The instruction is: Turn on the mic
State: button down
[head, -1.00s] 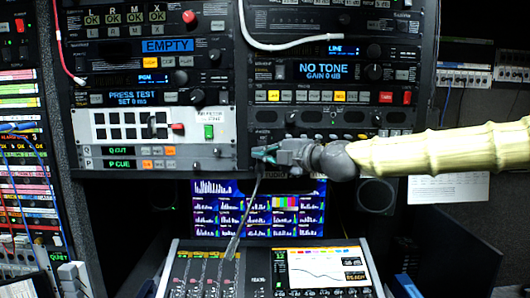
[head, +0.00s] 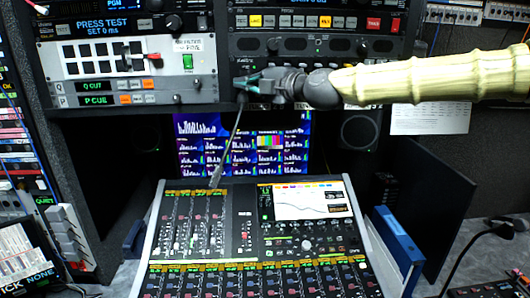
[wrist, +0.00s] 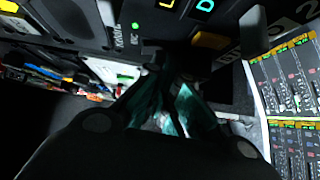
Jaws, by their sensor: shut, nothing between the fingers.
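A thin gooseneck mic (head: 232,140) slants down from the bottom of the rack toward the mixing console in the head view. Its upper end is by my gripper (head: 243,83), which reaches in from the right at the left end of the lowest rack panel (head: 345,66). My gripper's teal-lined fingers (wrist: 172,78) are together and empty in the wrist view. A dark panel face with a small green light (wrist: 135,26) and a partly readable white label (wrist: 117,38) is close to the fingertips. I cannot tell whether they touch it. The mic's switch cannot be made out.
The mixing console (head: 233,237) fills the desk below, with a screen (head: 245,145) behind it. A button panel with a covered red switch (head: 153,57) is left of my gripper. A blue binder (head: 397,240) stands right of the console.

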jog(key=shift+s+r+p, duration=0.2)
jog(key=shift+r+p, duration=0.05)
jog(key=shift+p, duration=1.15)
